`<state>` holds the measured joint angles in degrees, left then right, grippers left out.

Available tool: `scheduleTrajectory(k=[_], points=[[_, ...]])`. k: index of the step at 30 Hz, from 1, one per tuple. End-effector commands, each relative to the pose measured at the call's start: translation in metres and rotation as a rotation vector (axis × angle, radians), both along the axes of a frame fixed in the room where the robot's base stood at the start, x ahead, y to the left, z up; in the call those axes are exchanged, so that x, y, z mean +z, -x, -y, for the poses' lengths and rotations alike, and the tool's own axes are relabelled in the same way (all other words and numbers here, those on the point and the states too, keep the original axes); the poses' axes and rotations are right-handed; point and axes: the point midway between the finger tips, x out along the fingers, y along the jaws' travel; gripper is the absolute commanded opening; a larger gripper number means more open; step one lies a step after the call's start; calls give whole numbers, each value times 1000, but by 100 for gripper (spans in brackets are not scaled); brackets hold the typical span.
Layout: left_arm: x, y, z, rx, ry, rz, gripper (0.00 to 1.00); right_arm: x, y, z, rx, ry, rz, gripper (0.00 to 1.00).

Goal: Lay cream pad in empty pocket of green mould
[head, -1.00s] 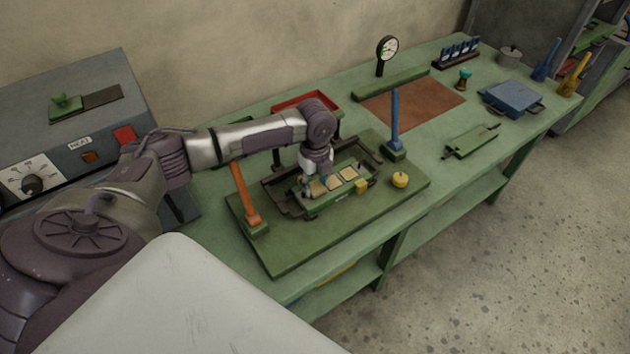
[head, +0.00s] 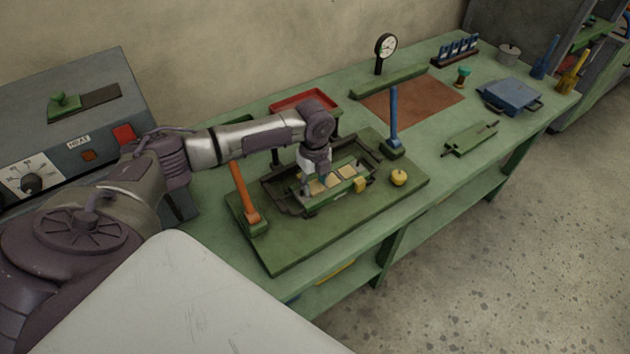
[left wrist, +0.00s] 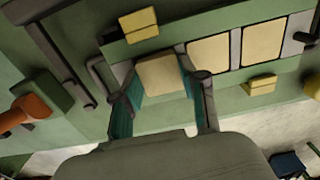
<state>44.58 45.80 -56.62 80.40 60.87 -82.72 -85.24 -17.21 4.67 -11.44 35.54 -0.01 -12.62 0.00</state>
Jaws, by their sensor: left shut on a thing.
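In the head view my left gripper (head: 308,184) points down at the mould. My right gripper is out of view.
Yellow blocks (left wrist: 138,25) (left wrist: 260,84) sit at the mould's sides. An orange post (head: 243,195) and a blue post (head: 393,120) stand on the board. A yellow knob (head: 399,177) is at its right. A red tray (head: 304,101) lies behind the arm.

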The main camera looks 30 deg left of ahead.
Motion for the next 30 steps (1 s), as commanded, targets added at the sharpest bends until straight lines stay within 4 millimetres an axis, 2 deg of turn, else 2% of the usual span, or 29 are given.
scheduleTrajectory(k=[1,12,13,18,30], points=[[-5,6,-2,0,-5,-16,17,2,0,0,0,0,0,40],[-6,6,-3,1,-7,-17,17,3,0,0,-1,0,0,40],[-6,6,-3,1,-7,-17,44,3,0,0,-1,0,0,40],[-6,6,-4,1,-8,-17,72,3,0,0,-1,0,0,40],[-6,7,-5,2,-11,-20,72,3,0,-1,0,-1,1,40]])
